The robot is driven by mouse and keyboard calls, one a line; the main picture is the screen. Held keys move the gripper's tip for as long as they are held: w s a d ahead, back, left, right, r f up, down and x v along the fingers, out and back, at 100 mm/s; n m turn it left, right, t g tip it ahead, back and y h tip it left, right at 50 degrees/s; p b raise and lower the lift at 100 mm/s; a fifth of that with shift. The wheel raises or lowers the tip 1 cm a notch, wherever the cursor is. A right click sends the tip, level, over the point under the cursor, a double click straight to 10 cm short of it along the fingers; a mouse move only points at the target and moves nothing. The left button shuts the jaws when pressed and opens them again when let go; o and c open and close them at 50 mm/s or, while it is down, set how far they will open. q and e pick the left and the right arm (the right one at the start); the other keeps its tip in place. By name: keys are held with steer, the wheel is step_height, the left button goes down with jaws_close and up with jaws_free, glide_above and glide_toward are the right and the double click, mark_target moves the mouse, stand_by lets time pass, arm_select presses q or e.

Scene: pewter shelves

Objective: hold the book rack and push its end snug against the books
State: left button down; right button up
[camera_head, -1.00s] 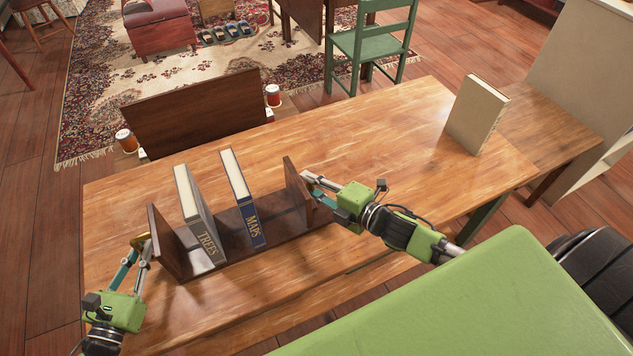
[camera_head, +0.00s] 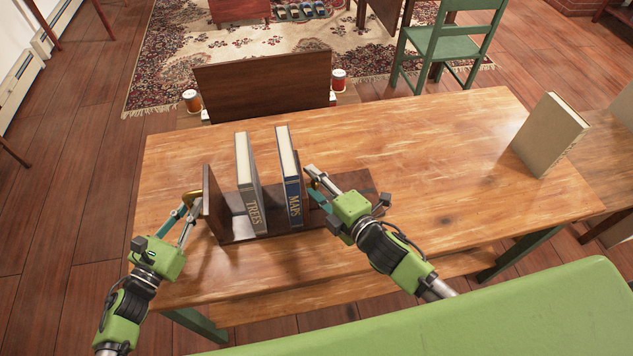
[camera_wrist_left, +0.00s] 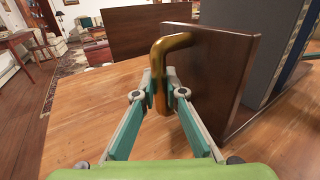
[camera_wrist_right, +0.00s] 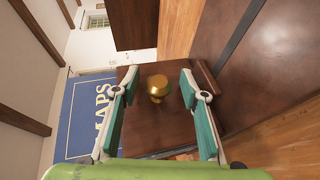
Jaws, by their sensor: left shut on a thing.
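The dark wooden book rack (camera_head: 345,186) stands on the table with a fixed left end (camera_head: 212,203). A grey TREES book (camera_head: 248,185) and a blue MAPS book (camera_head: 291,178) stand in it, with a gap between them. My left gripper (camera_head: 188,203) is shut on the brass handle (camera_wrist_left: 160,75) of the left end. My right gripper (camera_head: 312,178) is open, its fingers either side of a brass knob (camera_wrist_right: 157,88) on the sliding end (camera_wrist_right: 165,122). That end is close beside the MAPS book; whether they touch is partly hidden by my gripper.
A tan book (camera_head: 549,135) stands alone at the table's right. The wooden table (camera_head: 440,140) is clear between it and the rack. A dark wooden panel (camera_head: 263,85) stands beyond the far edge, and a green chair (camera_head: 450,45) stands behind.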

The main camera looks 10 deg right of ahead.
steer(key=shift+d, duration=0.1)
steer(key=v, duration=1.2)
